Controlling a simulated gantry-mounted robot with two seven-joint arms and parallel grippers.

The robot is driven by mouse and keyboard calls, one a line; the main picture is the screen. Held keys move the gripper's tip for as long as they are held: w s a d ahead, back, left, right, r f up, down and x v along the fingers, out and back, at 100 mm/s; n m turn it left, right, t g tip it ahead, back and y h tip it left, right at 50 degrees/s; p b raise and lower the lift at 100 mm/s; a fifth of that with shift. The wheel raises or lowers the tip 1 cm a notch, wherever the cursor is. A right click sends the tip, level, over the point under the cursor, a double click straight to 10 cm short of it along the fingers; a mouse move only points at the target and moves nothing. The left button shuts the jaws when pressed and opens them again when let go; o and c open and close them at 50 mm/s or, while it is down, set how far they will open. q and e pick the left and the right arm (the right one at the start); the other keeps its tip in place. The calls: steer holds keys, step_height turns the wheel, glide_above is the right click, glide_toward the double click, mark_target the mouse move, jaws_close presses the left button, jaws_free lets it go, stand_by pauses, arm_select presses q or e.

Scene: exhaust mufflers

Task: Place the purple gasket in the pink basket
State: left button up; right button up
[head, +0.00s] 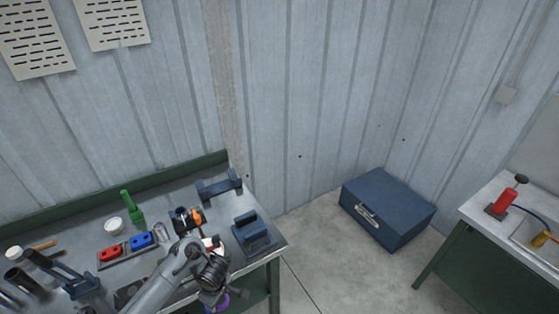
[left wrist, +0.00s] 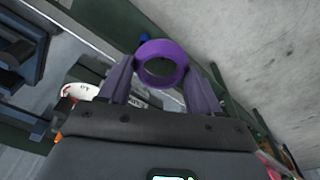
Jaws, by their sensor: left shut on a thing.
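The purple gasket (left wrist: 161,62) is a thick ring, held between the two fingertips of my left gripper (left wrist: 160,75) in the left wrist view. My left gripper is shut on it. In the head view the left arm reaches over the front right edge of the workbench, and a bit of the purple gasket (head: 221,299) shows below my left gripper (head: 218,296), past the bench edge. I see no pink basket clearly in either view. My right gripper is not in view.
A blue toolbox (head: 388,208) sits on the floor.

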arm_select(q)
steer(key=w+d+r+m, duration=0.1)
steer(key=d+r+m, duration=0.1)
steer(key=r+m, duration=0.3)
steer(key=w+d+r+m, duration=0.2)
steer(key=r+m, duration=0.1)
steer(key=r, duration=0.4)
steer(key=s+a+r+m+h, duration=0.1)
steer(key=s+a+r+m, duration=0.1)
steer(key=a+m, duration=0.3)
steer(key=shift+s+a+r+t, duration=0.3)
steer(key=shift+s+a, duration=0.2)
steer(key=shift+s, duration=0.25)
